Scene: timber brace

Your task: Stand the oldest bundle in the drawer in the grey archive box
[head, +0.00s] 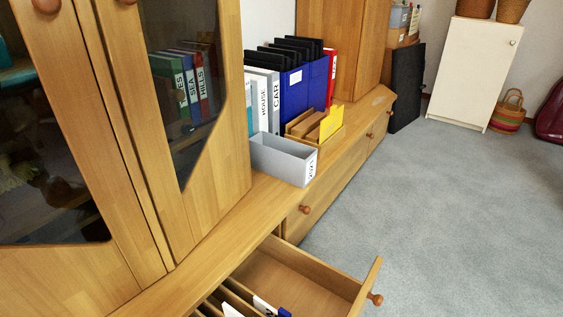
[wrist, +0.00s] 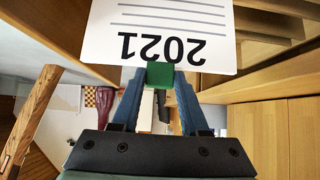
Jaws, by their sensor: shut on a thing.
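In the wrist view my gripper (wrist: 160,84) has its blue fingers shut on a green tab (wrist: 160,70) at the edge of a white bundle (wrist: 108,42) marked 2021. The print is upside down in that view. In the head view the grey archive box (head: 268,163) sits on the cabinet ledge, with a 2021 label on its end; the part of its inside that shows is bare. The drawer (head: 305,275) below is pulled open. White and blue items (head: 266,306) show at its bottom edge, partly cut off. I cannot make out my gripper in the head view.
A wooden tray (head: 330,133) with a yellow card and several binders (head: 300,88) stand behind the box. Closed cabinet doors (head: 215,150) rise at left. The open drawer's knob (head: 375,299) sticks out. The grey carpet (head: 430,220) is clear at right.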

